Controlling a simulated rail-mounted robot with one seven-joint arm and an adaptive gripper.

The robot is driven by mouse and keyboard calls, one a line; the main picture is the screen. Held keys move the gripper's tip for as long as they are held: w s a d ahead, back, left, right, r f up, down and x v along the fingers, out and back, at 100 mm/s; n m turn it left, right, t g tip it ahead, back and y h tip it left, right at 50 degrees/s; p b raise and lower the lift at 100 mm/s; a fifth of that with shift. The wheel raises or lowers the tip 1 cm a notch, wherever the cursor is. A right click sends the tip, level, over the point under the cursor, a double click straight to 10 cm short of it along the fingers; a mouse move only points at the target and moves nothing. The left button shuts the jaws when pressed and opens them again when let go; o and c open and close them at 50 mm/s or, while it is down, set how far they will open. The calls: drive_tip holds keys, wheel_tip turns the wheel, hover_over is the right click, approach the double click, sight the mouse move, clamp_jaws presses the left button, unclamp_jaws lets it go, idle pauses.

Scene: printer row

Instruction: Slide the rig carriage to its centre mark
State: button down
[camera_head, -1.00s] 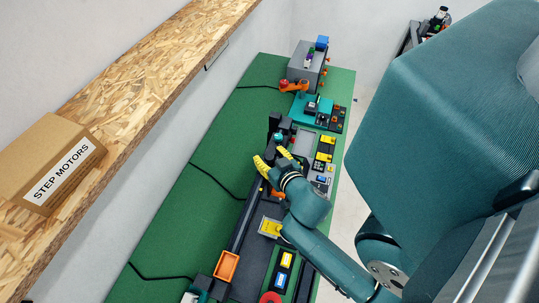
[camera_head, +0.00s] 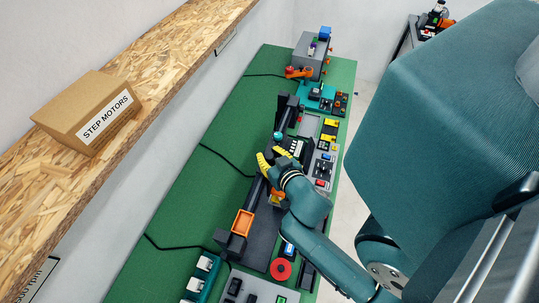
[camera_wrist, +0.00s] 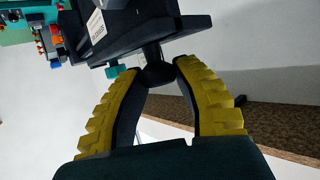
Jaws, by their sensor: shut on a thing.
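My gripper (camera_head: 268,160) has yellow ridged fingers over the dark long rig (camera_head: 262,180). In the wrist view its fingers (camera_wrist: 155,72) are shut on a black knob-like grip under the dark rig carriage (camera_wrist: 130,30). The carriage has a white label with print and a teal knob (camera_wrist: 115,71) beside the fingers. In the head view the teal knob (camera_head: 278,135) shows just past the fingertips, and my gripper and forearm hide part of the carriage. I cannot make out the centre mark.
Button panels (camera_head: 325,150) line the bench's right side. A red round part (camera_head: 281,269) is nearby. Teal and grey stations stand at the far end. Green bench top (camera_head: 185,190) is free on the left, except for black cables.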

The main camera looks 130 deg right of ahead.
drive_tip(key=shift+f, duration=0.1)
drive_tip(key=shift+s+d, duration=0.1)
drive_tip(key=shift+s, duration=0.1)
drive_tip(key=c, duration=0.8)
unclamp_jaws()
drive_tip(key=v, duration=0.6)
drive_tip(key=shift+a, duration=0.2)
drive_tip(key=shift+w+a+r, duration=0.1)
drive_tip(key=shift+a+r, duration=0.3)
